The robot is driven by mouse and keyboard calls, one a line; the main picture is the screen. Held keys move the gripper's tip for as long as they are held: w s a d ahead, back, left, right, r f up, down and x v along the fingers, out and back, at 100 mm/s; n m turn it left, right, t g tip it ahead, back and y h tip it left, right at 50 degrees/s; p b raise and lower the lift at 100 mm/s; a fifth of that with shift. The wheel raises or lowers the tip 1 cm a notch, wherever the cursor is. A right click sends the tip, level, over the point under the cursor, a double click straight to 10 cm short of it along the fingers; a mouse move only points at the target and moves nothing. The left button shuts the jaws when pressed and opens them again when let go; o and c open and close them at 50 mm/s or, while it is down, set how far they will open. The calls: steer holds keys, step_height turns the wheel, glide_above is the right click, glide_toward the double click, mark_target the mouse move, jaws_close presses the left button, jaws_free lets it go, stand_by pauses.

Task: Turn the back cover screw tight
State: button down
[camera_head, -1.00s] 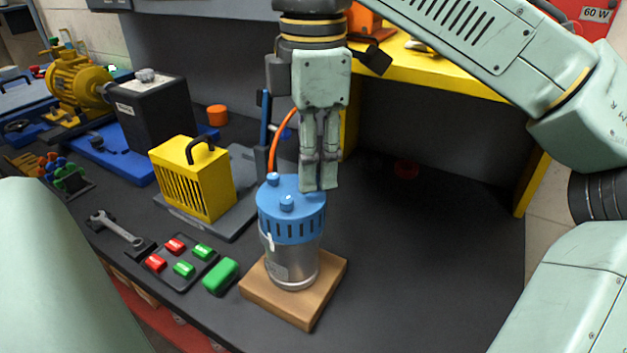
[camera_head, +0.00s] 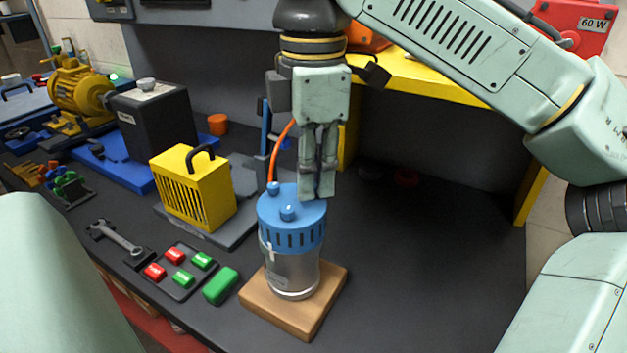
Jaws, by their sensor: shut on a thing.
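The motor (camera_head: 292,268) is a silver cylinder with a slotted blue back cover (camera_head: 306,232). It stands upright on a wooden block (camera_head: 257,305). Two small blue screw heads show on top of the cover, one at the front (camera_head: 288,212) and one at the back left (camera_head: 274,188). My gripper (camera_head: 317,194) points straight down at the right rim of the cover. Its fingers are close together, shut on the back cover screw there. The fingers hide that screw, so how deep it sits cannot be seen.
A yellow slotted box (camera_head: 193,190) with a black handle stands left of the motor. A tray (camera_head: 180,295) with red and green pieces, a green block (camera_head: 220,286) and a wrench (camera_head: 120,238) lie front left. An orange cable rises behind the motor. The bench right of it is clear.

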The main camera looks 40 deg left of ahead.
steer(key=shift+r+m+p, duration=0.15)
steer(key=shift+m+p, duration=0.45)
steer(key=shift+m, duration=0.5)
steer(key=m+p, duration=0.1)
steer(key=m, duration=0.2)
steer(key=shift+m, duration=0.4)
steer(key=m+p, duration=0.1)
steer(key=m, duration=0.4)
steer(key=c, duration=1.8)
jaws_free()
steer(key=shift+o, duration=0.2)
